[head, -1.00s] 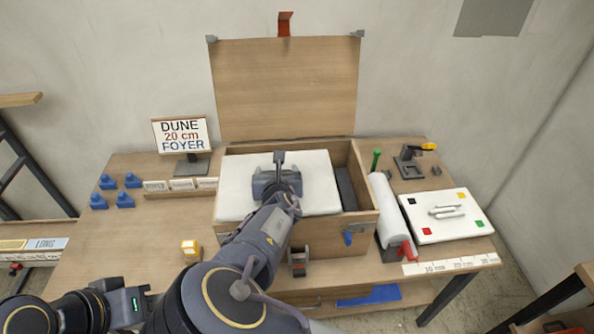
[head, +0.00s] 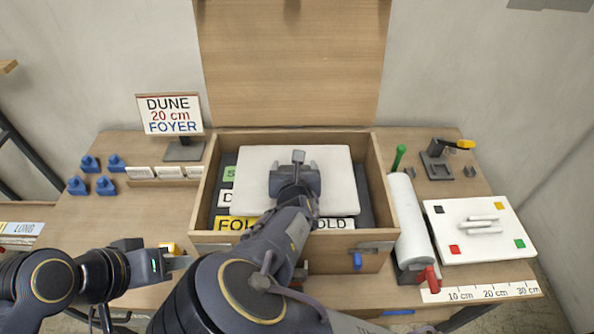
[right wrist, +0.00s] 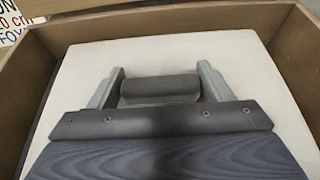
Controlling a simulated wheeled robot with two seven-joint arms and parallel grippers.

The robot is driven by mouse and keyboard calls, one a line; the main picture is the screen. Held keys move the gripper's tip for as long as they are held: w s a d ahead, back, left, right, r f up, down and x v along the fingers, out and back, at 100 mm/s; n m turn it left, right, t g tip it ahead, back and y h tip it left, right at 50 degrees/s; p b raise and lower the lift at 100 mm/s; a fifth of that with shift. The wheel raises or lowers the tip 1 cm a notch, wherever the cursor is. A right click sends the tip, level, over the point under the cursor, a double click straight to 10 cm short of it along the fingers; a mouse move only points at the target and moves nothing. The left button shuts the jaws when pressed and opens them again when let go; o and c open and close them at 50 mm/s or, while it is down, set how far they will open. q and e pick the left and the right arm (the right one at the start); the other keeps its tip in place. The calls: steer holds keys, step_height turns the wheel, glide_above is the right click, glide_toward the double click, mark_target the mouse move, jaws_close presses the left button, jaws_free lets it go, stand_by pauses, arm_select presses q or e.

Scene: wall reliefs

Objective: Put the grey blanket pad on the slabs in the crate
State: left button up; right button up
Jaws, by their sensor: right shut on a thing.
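The pad (head: 335,170) is a pale, nearly white square inside the open wooden crate (head: 380,180). It covers most of the dark slabs (head: 365,195), whose labels show at its left and front edges. I cannot tell whether it rests fully on them. My right gripper (head: 295,180) is over the pad's middle. In the right wrist view its fingers (right wrist: 160,88) are shut on a dark grey bar, the pad's grip (right wrist: 160,86). My left gripper (head: 178,262) is left of the crate's front, near a small yellow block (head: 170,247); its jaw opening is unclear.
The crate's lid (head: 290,65) stands open at the back. A white roll (head: 410,220) lies right of the crate, beside a white board (head: 480,228) with coloured squares. Blue pieces (head: 90,163) and a sign (head: 170,115) stand at left.

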step_height(320, 180, down, 2)
steer(key=shift+w+f+b, duration=0.1)
steer(key=shift+b, duration=0.25)
steer(key=shift+r, duration=0.2)
steer(key=shift+s+r, duration=0.15)
steer(key=shift+s, duration=0.05)
steer(key=shift+w+f, duration=0.1)
steer(key=shift+f, duration=0.2)
arm_select(q)
steer(key=shift+w+f, duration=0.2)
steer(key=shift+f, duration=0.65)
arm_select(e)
steer(key=o, duration=1.2)
steer(key=shift+c, duration=0.2)
